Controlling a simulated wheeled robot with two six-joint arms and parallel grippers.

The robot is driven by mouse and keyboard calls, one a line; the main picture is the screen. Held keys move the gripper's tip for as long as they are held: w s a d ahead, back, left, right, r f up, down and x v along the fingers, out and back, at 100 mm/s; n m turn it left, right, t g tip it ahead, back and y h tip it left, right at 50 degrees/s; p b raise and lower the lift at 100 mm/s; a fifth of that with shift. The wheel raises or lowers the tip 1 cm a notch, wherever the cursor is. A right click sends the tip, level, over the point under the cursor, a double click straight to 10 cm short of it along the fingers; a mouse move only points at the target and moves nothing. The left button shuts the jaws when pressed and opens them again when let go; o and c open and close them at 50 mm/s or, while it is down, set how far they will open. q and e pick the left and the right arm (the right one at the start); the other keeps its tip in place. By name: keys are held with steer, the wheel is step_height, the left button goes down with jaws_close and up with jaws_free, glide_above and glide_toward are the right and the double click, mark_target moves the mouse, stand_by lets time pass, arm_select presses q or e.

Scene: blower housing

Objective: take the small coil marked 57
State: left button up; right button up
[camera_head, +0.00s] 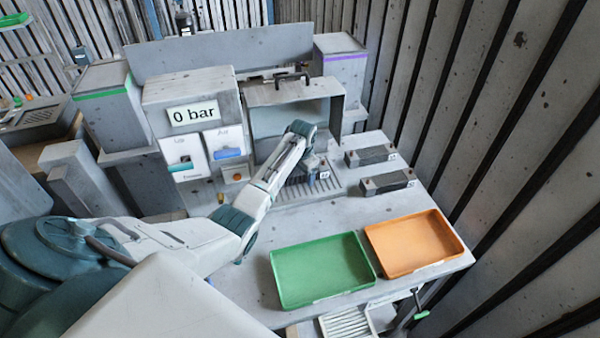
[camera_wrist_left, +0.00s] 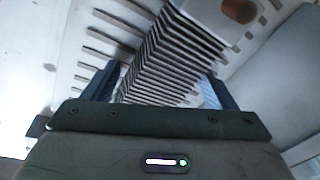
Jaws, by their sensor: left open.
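A dark finned coil (camera_head: 297,181) sits on the slotted plate in front of the open housing, partly hidden behind my left arm. A small white tag is at its right end; I cannot read its number surely. My left gripper (camera_head: 312,170) is at this coil. In the left wrist view the finned coil (camera_wrist_left: 172,55) runs between the two blue fingers of my left gripper (camera_wrist_left: 160,92), which are open, one on each side. I cannot tell whether either finger touches it. My right gripper is not in view.
Two dark-topped blocks with tags, a rear one (camera_head: 370,156) and a front one (camera_head: 388,182), lie right of the coil. A green tray (camera_head: 320,271) and an orange tray (camera_head: 415,245) are at the front. The open housing (camera_head: 337,92) and a "0 bar" panel (camera_head: 193,114) stand behind.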

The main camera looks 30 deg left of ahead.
arm_select(q)
steer(key=shift+c, duration=0.5)
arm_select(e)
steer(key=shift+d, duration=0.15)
arm_select(q)
steer(key=shift+r, duration=0.1)
steer(key=c, duration=1.4)
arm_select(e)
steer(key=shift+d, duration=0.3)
arm_select(q)
steer(key=shift+w+r, duration=0.1)
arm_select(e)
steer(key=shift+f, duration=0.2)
